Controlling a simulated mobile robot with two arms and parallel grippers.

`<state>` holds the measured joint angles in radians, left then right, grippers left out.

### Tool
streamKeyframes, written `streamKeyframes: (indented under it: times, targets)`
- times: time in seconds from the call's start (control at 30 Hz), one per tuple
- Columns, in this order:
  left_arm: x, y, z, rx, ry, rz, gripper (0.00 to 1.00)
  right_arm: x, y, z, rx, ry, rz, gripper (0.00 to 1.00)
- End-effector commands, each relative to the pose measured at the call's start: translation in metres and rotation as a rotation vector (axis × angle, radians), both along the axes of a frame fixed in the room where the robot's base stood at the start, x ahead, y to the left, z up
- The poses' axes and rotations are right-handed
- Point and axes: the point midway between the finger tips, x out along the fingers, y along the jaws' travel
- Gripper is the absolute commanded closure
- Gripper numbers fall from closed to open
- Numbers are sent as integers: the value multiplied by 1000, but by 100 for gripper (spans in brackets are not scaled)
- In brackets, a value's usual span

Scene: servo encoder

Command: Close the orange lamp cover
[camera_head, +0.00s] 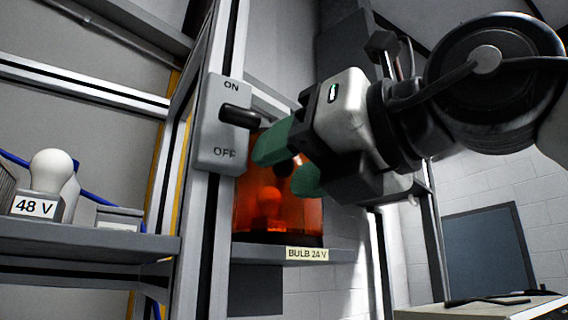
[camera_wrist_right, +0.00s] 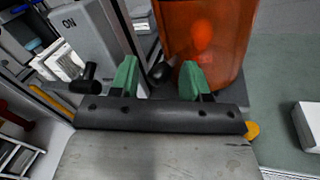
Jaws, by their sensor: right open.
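The orange lamp cover (camera_head: 305,213) is a translucent orange shell on a shelf marked BULB 24 V, with a round bulb (camera_head: 269,203) glowing red-orange through it. It also shows at the top of the right wrist view (camera_wrist_right: 228,55). My right gripper (camera_head: 283,168) has green fingers, spread apart in front of the cover's upper part, which they partly hide. In the right wrist view the gripper (camera_wrist_right: 158,76) has a dark knob (camera_wrist_right: 161,72) between or just beyond its fingertips; I cannot tell if they touch. Whether the cover is fully shut is unclear. My left gripper is not in view.
A grey ON/OFF switch box (camera_head: 222,135) with a black lever (camera_head: 239,116) is on the post just left of my right gripper. A white bulb (camera_head: 51,170) with a 48 V label stands on the left shelf (camera_head: 90,243). A desk (camera_head: 480,310) is at lower right.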

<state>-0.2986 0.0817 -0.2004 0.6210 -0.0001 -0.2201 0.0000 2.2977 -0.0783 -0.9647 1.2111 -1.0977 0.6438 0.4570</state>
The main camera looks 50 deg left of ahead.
Motion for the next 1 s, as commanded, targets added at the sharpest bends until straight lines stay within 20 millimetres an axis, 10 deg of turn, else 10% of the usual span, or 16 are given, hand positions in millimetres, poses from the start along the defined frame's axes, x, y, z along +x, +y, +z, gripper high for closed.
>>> streamKeyframes:
  times: [0.43, 0.87, 1.0]
  targets:
    - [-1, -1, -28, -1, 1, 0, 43, 3, -84, -1, 4, -1, 4, 54]
    - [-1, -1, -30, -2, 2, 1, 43, 2, -97, 0, 3, -2, 5, 54]
    - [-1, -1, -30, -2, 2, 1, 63, 9, -98, 0, 11, 17, 9, 54]
